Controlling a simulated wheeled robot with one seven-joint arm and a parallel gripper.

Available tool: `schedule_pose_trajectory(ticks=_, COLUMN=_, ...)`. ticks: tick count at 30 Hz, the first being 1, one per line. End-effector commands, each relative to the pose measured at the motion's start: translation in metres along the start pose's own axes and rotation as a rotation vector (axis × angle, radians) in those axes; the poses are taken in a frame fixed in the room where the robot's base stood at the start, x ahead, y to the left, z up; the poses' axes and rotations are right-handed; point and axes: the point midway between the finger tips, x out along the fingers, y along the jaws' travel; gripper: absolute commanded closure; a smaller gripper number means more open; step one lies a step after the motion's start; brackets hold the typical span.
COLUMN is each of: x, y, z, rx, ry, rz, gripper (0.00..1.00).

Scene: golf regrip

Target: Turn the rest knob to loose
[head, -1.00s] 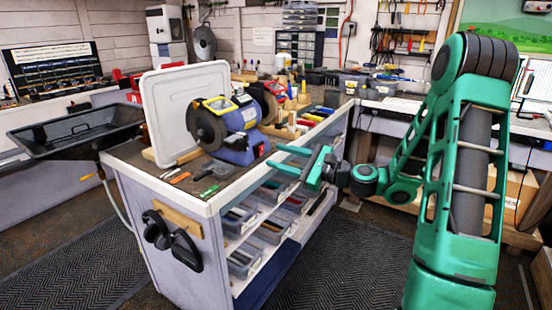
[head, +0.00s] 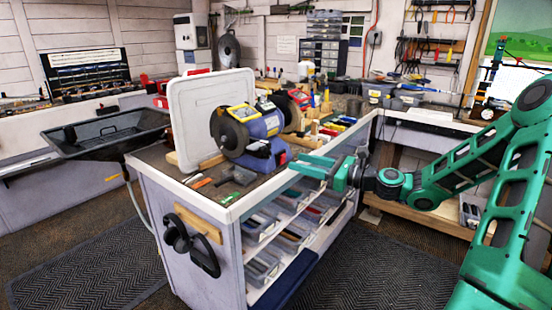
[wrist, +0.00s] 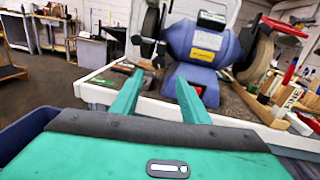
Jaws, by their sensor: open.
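A blue bench grinder (head: 262,128) with a yellow label stands on the bench top. It also shows close ahead in the wrist view (wrist: 205,42). Small dark fittings (wrist: 148,46) sit by its left wheel in the wrist view; I cannot tell for sure which is the rest knob or how it is set. My gripper (head: 296,163) is open and empty at the bench's right front edge, in front of the grinder. In the wrist view its two green fingers (wrist: 158,78) point toward the grinder base, apart from the fittings.
A white upright panel (head: 190,118) stands left of the grinder. Small hand tools lie on the bench's front corner. Shelves of grey bins (head: 262,226) are below my gripper. A black tray (head: 105,132) is at the left. Wooden blocks and bottles stand right of the grinder. Matted floor is open in front.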

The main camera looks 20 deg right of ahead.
Motion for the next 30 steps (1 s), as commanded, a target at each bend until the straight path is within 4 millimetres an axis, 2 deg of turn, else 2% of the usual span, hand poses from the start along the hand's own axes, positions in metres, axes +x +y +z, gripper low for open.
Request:
schedule_pose_trajectory(ticks=9, x=0.056, y=0.003, z=0.0, rx=-0.002, ry=-0.002, rz=0.007, gripper=0.59)
schedule_pose_trajectory(ticks=15, x=0.086, y=0.003, z=0.0, rx=-0.002, ry=-0.001, rz=0.005, gripper=0.59)
schedule_pose_trajectory(ticks=21, x=0.1, y=0.004, z=0.0, rx=-0.003, ry=-0.001, rz=0.005, gripper=0.59)
schedule_pose_trajectory(ticks=30, x=0.102, y=0.003, z=0.0, rx=-0.003, ry=0.0, rz=0.004, gripper=0.59)
